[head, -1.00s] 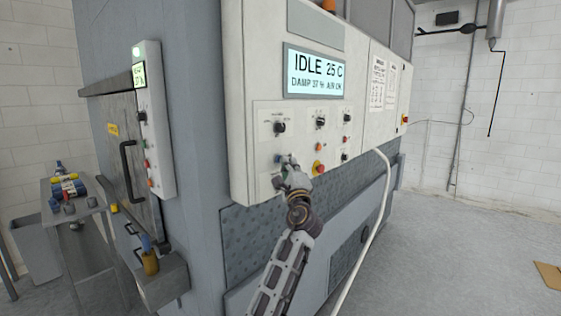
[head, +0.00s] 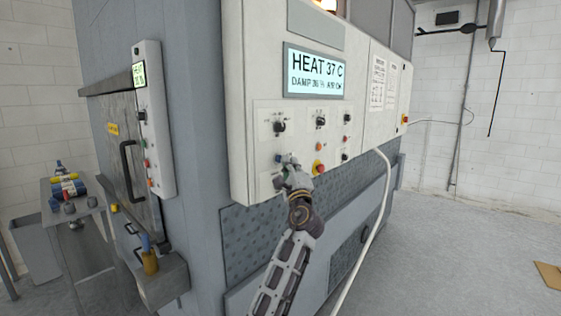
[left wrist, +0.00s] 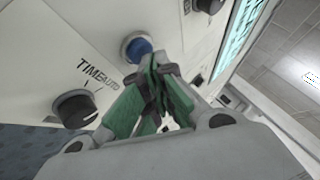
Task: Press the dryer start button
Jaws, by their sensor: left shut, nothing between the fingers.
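The dryer control panel (head: 262,180) is on the pale cabinet front. Its large display (head: 316,70) reads HEAT 37 C, with a smaller damp and air line below. A blue round button (head: 279,158) sits low on the panel; it also shows in the left wrist view (left wrist: 137,47), just beyond my fingers. My left gripper (head: 287,167) is shut and empty, with its fingertips (left wrist: 158,82) close to the blue button; I cannot tell whether they touch it. The button's label is not readable. My right gripper is not in view.
A black knob marked TIME (left wrist: 75,108) is beside the button in the wrist view. A white hose (head: 378,215) hangs at the right. Open floor (head: 470,250) lies further right.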

